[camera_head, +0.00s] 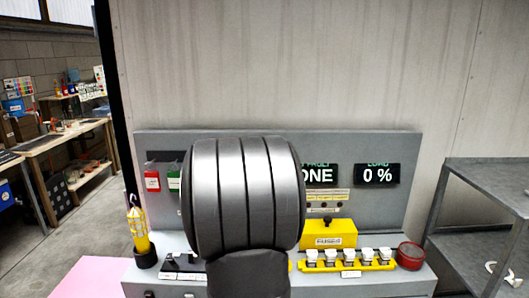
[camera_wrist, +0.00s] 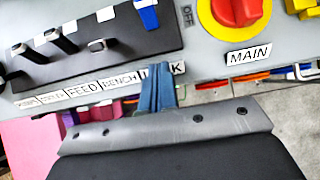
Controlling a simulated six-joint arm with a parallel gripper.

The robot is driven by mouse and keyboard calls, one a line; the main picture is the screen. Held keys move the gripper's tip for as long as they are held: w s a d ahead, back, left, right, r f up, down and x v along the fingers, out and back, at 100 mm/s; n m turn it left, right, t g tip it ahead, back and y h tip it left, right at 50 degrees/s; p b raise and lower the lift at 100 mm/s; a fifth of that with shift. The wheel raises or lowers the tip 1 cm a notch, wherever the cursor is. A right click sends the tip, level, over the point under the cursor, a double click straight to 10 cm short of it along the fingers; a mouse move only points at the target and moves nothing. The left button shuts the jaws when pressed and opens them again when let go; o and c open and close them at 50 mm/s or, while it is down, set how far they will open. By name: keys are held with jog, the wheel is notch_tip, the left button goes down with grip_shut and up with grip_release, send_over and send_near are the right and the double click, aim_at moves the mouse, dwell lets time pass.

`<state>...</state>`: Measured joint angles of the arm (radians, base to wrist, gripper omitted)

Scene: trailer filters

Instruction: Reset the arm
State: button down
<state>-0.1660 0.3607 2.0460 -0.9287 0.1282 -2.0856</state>
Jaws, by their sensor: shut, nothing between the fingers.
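My gripper (camera_wrist: 157,88) shows in the wrist view with its blue fingers together and nothing held. Its tips are over the label strip below a row of switches (camera_wrist: 90,42), and they partly cover the last label. A blue-handled switch (camera_wrist: 148,16) is just above the tips; whether they touch it I cannot tell. Beside it are black-handled levers with white ends, over labels including FEED and BENCH. In the head view my arm fills the middle, hiding the gripper and part of the grey panel (camera_head: 380,220).
A red rotary knob (camera_wrist: 237,10) on yellow stands right of the switches, above a MAIN label. In the head view, a yellow FUSES box (camera_head: 328,238), a yellow rack (camera_head: 345,266) of white-topped pieces and a red round container (camera_head: 410,256) stand right. A yellow lamp (camera_head: 138,230) stands left.

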jog(key=s+f+v, duration=0.1)
jog(key=v, duration=0.9)
jog(key=shift+s, duration=0.2)
dwell(0.5)
jog(key=shift+r, duration=0.1)
jog(key=c, duration=2.1)
grip_release()
